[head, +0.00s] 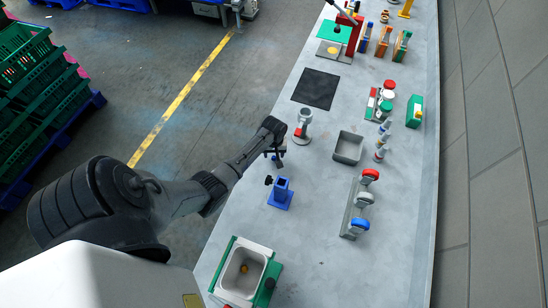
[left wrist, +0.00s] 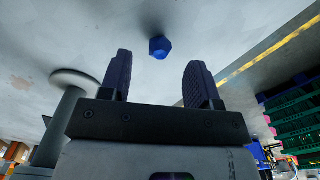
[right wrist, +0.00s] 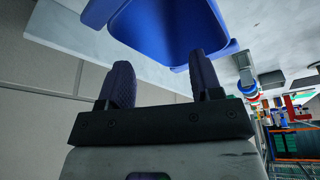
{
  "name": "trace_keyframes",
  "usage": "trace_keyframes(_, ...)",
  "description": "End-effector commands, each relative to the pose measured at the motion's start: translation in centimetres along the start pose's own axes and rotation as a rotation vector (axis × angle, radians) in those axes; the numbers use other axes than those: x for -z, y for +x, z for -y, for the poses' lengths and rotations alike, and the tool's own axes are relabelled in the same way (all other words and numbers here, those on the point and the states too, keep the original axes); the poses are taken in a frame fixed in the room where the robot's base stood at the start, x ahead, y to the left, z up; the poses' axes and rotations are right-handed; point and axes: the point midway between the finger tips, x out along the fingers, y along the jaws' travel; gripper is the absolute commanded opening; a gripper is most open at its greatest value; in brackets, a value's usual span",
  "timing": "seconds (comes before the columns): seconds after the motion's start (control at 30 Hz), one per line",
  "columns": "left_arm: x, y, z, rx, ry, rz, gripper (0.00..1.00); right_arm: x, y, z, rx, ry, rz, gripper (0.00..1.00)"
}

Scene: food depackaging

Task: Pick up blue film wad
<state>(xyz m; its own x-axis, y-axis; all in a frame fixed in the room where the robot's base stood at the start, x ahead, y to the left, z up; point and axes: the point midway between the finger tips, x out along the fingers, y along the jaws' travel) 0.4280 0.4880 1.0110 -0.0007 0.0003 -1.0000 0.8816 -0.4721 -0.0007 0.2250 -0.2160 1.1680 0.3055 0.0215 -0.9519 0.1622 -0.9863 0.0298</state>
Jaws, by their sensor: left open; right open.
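The blue film wad (left wrist: 159,46) is a small faceted blue lump on the grey table in the left wrist view. It lies beyond my left gripper (left wrist: 157,68), between the lines of its two fingers and apart from them. The left gripper is open and empty. In the head view my left gripper (head: 275,152) is low over the table's left edge; I cannot make out the wad there. My right gripper (right wrist: 160,68) is open, with a large blue object (right wrist: 170,28) just beyond its fingertips. I cannot tell whether they touch.
A grey stand with a red part (head: 303,125) is close beside the left gripper. A blue fixture (head: 281,192) stands nearer. A grey tray (head: 348,160) and a rack of coloured-topped tools (head: 350,222) stand to the right.

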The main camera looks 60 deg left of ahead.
Motion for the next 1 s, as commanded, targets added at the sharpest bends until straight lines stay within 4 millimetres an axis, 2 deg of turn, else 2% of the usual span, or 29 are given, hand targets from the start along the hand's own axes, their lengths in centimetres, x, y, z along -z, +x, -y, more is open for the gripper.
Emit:
trace_keyframes(0.2, -0.1, 2.3, 0.0, 0.000, -0.001, 0.001, 0.57, 0.1, 0.0, 0.0, 0.001, 0.001, -0.001, 0.59)
trace_keyframes(0.57, -0.1, 2.7, 0.0, 0.000, 0.000, 0.000, 0.56, 0.0, 0.0, -0.1, -0.003, -0.004, 0.000, 0.59)
trace_keyframes(1.0, -0.1, 2.7, 0.0, 0.000, 0.000, 0.000, 0.14, 0.0, 0.0, -0.3, -0.007, -0.010, 0.001, 0.59)
